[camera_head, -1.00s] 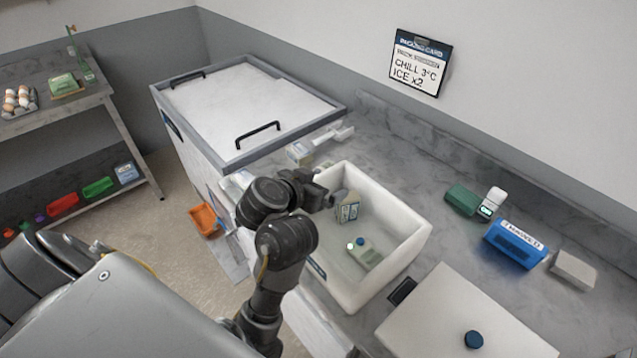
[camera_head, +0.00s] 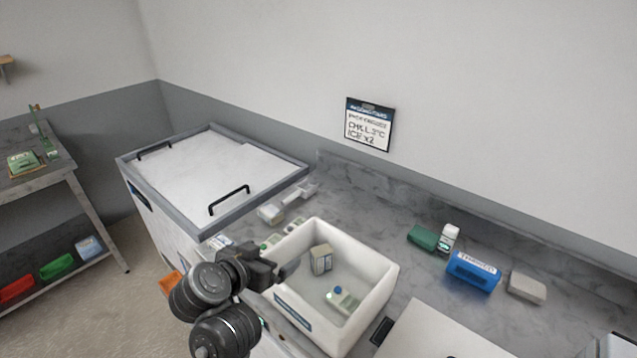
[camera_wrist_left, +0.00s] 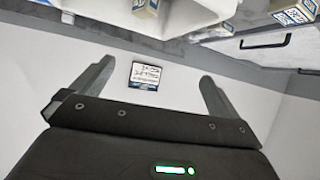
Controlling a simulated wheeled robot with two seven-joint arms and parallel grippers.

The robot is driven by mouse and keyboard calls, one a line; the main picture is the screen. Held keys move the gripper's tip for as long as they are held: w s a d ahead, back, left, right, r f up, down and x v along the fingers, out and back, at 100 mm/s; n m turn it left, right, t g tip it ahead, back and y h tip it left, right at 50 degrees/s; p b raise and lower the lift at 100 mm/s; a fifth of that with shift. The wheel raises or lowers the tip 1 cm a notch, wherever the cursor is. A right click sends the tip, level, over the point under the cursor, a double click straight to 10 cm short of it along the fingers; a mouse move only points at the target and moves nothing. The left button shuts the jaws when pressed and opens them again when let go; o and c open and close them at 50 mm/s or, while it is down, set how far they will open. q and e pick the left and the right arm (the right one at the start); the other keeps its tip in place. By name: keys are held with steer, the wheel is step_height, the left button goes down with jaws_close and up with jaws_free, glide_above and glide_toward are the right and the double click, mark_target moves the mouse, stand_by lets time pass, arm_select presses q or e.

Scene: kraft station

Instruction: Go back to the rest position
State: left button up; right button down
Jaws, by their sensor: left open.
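My left gripper (camera_head: 287,268) is at the left rim of the white foam box (camera_head: 385,262) in the head view. In the left wrist view its two fingers (camera_wrist_left: 155,88) are spread apart with nothing between them. The foam box is open on the counter. It holds a small carton (camera_head: 321,259) and a bottle with a blue cap (camera_head: 341,299). My right gripper is not in view.
A chest with a white lid and black handles (camera_head: 228,201) stands left of the box. A white slab (camera_head: 440,335) lies to the right. A blue pack (camera_head: 473,270), a green block (camera_head: 422,237) and a white bottle (camera_head: 448,237) stand behind. A card (camera_head: 369,125) hangs on the wall.

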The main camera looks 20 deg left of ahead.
arm_select(q)
steer(key=s+f+g+y, duration=0.2)
steer(key=s+f+g, duration=0.7)
steer(key=s+f, duration=1.35)
step_height(320, 180, down, 28)
steer(key=s+b, duration=0.2)
steer(key=b, duration=0.3)
steer(key=s+a+f+g+b, duration=0.1)
steer(key=s+f+b, duration=0.1)
steer(key=s+f, duration=0.6)
steer(key=s+a+f+g+b, duration=0.1)
steer(key=s+a+f+b, duration=0.1)
steer(key=s+f, duration=0.6)
step_height(320, 180, down, 5)
steer(key=shift+s+f+m, duration=0.1)
steer(key=shift+s+m, duration=0.2)
steer(key=shift+m, duration=0.1)
